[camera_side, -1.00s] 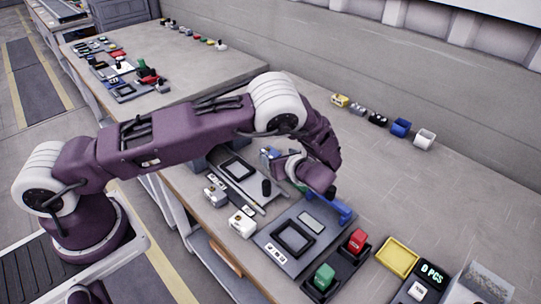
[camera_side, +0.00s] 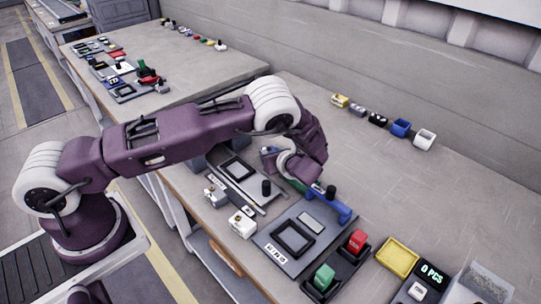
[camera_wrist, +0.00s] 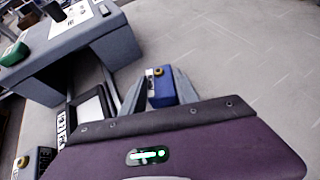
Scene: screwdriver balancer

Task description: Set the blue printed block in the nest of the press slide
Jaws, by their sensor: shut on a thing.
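In the wrist view my gripper (camera_wrist: 159,82) is shut on the blue printed block (camera_wrist: 161,94), which sits between the two grey fingers and has a yellow part near its top. A dark square frame with a pale inside (camera_wrist: 88,106), apparently the nest, lies just left of the fingers; the block is beside it, not in it. In the side view a dark square nest (camera_side: 237,169) sits on a grey slide plate (camera_side: 256,194) with a black knob. My wrist is beyond this plate and hides most of the gripper; a small blue patch shows there.
A grey bridge-like housing (camera_wrist: 85,45) stands at upper left in the wrist view. Nearer in the side view are a panel with another dark frame (camera_side: 293,238), a blue bar (camera_side: 332,208), red (camera_side: 357,240) and green (camera_side: 324,277) buttons and a yellow tray (camera_side: 398,256).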

